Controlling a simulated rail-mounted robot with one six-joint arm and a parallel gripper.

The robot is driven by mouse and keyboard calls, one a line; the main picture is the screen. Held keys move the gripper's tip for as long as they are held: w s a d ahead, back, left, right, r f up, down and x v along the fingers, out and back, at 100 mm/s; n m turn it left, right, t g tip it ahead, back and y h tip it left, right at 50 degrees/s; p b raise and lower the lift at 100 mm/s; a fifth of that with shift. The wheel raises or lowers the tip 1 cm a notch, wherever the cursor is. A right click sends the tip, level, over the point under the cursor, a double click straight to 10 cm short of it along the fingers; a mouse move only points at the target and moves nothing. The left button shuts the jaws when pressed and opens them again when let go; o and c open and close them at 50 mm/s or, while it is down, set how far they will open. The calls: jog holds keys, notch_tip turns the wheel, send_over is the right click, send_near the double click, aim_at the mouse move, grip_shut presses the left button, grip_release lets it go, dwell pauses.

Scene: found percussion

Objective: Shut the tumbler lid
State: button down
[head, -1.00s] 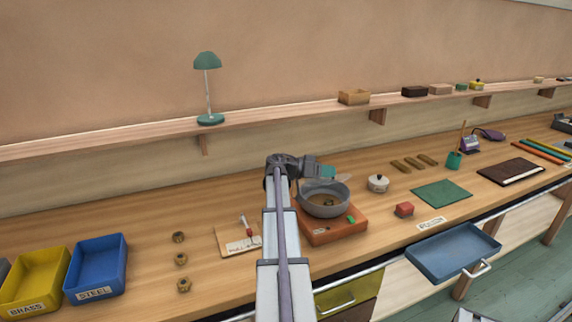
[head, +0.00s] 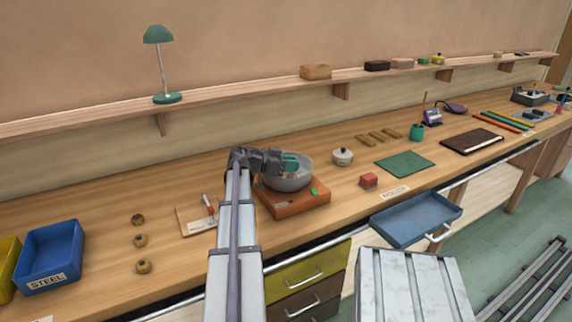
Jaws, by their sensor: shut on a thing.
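The tumbler is a grey round bowl (head: 289,184) on an orange-brown base (head: 293,203) with a small green patch at its right. It stands near the bench's front edge, right of my arm. My gripper (head: 291,163), with teal fingertips, is at the bowl's upper rim and partly covers the opening. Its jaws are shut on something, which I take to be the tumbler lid. The lid is mostly hidden by my gripper, and its exact angle cannot be told.
A blue tray (head: 418,218) juts out at the front.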

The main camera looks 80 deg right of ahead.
jog(key=shift+s+a+f, duration=0.1)
jog(key=shift+a, duration=0.05)
jog(key=c, duration=0.9)
grip_release()
jog(key=shift+c, duration=0.2)
jog(key=shift+w, duration=0.2)
jog(key=p+v, duration=0.3)
jog(key=v, duration=0.7)
jog(key=shift+w+a+r, duration=0.15)
jog(key=shift+a+r, duration=0.05)
jog(key=shift+r, duration=0.05)
